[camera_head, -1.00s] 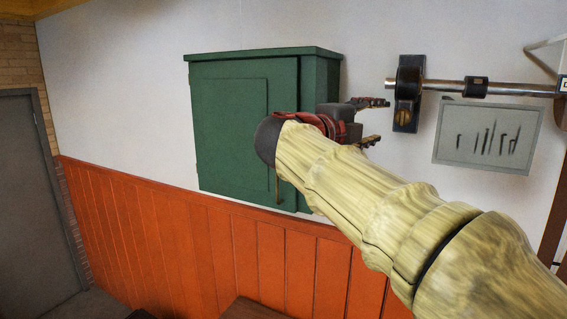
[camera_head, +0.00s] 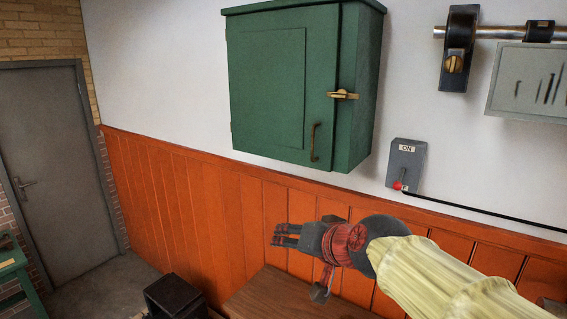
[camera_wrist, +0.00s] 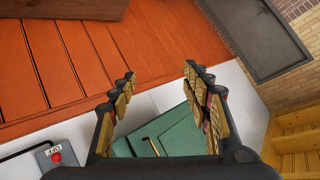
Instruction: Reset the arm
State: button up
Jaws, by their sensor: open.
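My gripper (camera_head: 284,236) is in the lower middle of the head view, in front of the orange wall panelling. Its fingers point left, and my pale yellow arm comes in from the lower right. In the wrist view my gripper (camera_wrist: 158,78) shows its two rows of fingers spread apart, with nothing between the fingertips. The green wall cabinet (camera_head: 265,95) is above my gripper in the head view, its door shut. Part of the cabinet (camera_wrist: 180,132) shows behind the fingers in the wrist view. My gripper is apart from it.
A grey switch box (camera_head: 406,160) marked ON, with a red knob, is on the wall right of the cabinet. A wooden bench top (camera_head: 262,300) lies below my gripper. A grey door (camera_head: 55,150) is at left. A dark box (camera_head: 175,296) stands on the floor.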

jog(key=s+d+f+g+h+b, duration=0.1)
jog(key=s+d+f+b, duration=0.4)
jog(key=s+f, duration=0.3)
jog(key=s+d+f+n+g+h+b, duration=0.1)
jog(key=s+d+f+b, duration=0.5)
jog(key=f, duration=1)
jog(key=s+d+f+g+h+b, duration=0.2)
jog(key=s+d+f+b, duration=0.3)
jog(key=s+f+b, duration=0.4)
notch_tip(320, 180, down, 4)
jog(key=shift+s+d+f+g+h, duration=0.1)
jog(key=shift+s+d+g+h, duration=0.15)
jog(key=shift+s+h, duration=0.35)
jog(key=shift+s, duration=0.1)
jog(key=shift+c, duration=0.9)
